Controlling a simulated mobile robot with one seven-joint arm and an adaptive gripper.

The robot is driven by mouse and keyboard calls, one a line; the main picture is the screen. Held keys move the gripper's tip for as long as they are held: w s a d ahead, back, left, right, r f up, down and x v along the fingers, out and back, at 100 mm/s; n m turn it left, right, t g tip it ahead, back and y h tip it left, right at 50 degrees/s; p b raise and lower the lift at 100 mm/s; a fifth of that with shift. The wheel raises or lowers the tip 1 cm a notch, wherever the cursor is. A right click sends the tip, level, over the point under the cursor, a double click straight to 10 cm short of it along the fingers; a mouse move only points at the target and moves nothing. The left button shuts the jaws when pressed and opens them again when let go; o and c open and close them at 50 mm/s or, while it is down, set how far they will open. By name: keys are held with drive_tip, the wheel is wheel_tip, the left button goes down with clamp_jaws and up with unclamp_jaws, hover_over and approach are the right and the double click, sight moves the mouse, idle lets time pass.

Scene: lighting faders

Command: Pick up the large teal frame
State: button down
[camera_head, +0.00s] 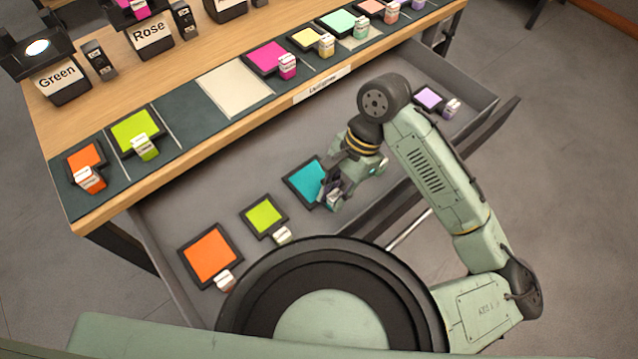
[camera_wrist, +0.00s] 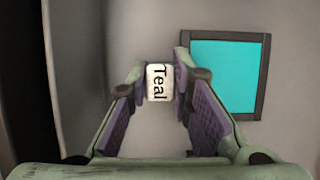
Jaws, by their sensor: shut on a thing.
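The large teal frame (camera_head: 304,180) is a dark-rimmed square with a teal pane, in the open drawer beneath the table. It also shows in the wrist view (camera_wrist: 225,75), right of my gripper. Its white tab (camera_wrist: 158,82), marked "Teal", is between my fingertips. My gripper (camera_head: 331,192) comes from the right and is shut on this tab at the frame's right side. In the head view the gripper hides most of the tab. I cannot tell whether the frame touches the drawer floor.
The drawer (camera_head: 195,210) also holds an orange frame (camera_head: 210,255), a lime frame (camera_head: 264,215) and a lavender frame (camera_head: 428,98). On the table edge above are several coloured frames, with a bare cream slot (camera_head: 233,86). Lamps labelled Green (camera_head: 58,78) and Rose (camera_head: 149,35) stand behind.

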drive_tip(key=shift+r, duration=0.1)
wheel_tip(320, 180, up, 36)
drive_tip(key=p, duration=0.9)
drive_tip(key=shift+f+p, duration=0.2)
drive_tip(key=shift+p, duration=0.2)
idle(0.7)
drive_tip(key=shift+s, duration=0.1)
